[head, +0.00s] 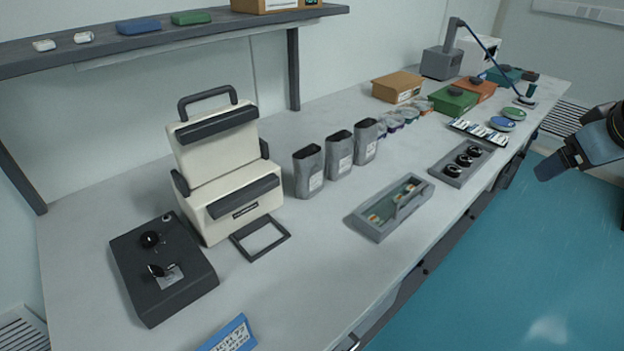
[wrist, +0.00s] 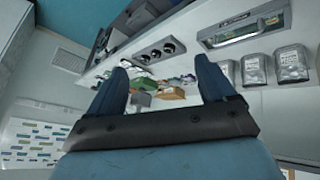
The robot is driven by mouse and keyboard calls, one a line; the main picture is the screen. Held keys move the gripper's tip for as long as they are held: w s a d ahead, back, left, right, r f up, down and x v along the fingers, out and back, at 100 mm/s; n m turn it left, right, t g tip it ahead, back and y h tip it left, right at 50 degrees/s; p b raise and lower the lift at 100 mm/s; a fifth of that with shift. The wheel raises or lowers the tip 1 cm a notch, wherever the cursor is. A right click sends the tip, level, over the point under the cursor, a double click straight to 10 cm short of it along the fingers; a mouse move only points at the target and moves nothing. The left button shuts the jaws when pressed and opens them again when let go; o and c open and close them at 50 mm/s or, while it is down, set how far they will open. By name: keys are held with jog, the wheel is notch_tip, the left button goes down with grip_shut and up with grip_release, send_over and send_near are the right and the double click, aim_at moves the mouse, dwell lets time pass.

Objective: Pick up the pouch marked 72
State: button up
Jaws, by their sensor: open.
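Three grey pouches stand upright in a row on the table: a left pouch (head: 308,172), a middle pouch (head: 339,156) and a right pouch (head: 366,141). Each has a pale label, too small to read, so I cannot tell which is marked 72. In the wrist view three pouches show at the right: one (wrist: 227,72), another (wrist: 254,69) and a third (wrist: 291,63). My gripper (head: 560,164) is at the right edge of the head view, beyond the table's front edge and far from the pouches. Its blue fingers (wrist: 160,66) are apart with nothing between them.
A cream sealing machine (head: 225,165) stands left of the pouches. A grey tray (head: 375,228) lies in front of them, a black-socketed block (head: 440,175) further right. A blue-edged card (head: 235,335) with blurred writing is at the front. A shelf (head: 235,25) runs above the back.

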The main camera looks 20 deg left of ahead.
jog(key=shift+o, duration=1.3)
jog(key=w+a+f+n+t+y, duration=0.1)
jog(key=w+a+f+n, duration=0.4)
jog(key=w+n, duration=0.5)
jog(key=shift+w+a+n+t+y, duration=0.15)
jog(key=shift+a+n+t+y, duration=0.25)
jog(key=shift+a, duration=0.65)
jog(key=n+g+y, duration=0.3)
jog(key=n+y, duration=0.7)
jog(key=n, duration=2.2)
send_near(316, 181)
jog(key=x, duration=0.7)
jog(key=shift+w+a, duration=0.1)
jog(key=shift+a, duration=0.3)
jog(key=shift+x, duration=2.6)
jog(key=shift+f, duration=0.15)
jog(key=c, duration=0.9)
